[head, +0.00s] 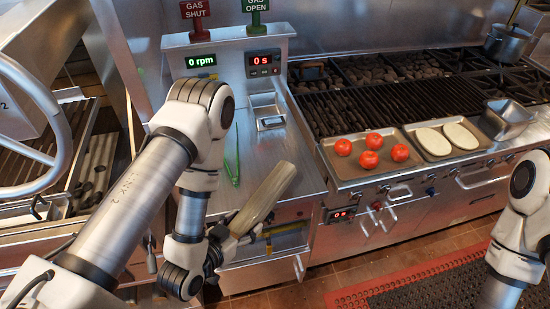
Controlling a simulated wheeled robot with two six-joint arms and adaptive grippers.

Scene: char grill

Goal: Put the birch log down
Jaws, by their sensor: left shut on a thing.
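The birch log (268,195), a grey-brown stick-shaped piece, is tilted up to the right in the head view. My left gripper (232,233) is shut on its lower left end. The log shows in front of the steel counter (300,150) and its front edge. I cannot tell whether it touches the counter. My left arm hides part of the gripper. Only links of my right arm show at the right edge; its gripper is out of view.
A tray (345,178) of red tomatoes and a tray (436,156) with two pale ovals sit along the front of the black grill (400,108). A pot (506,42) stands at the back right.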

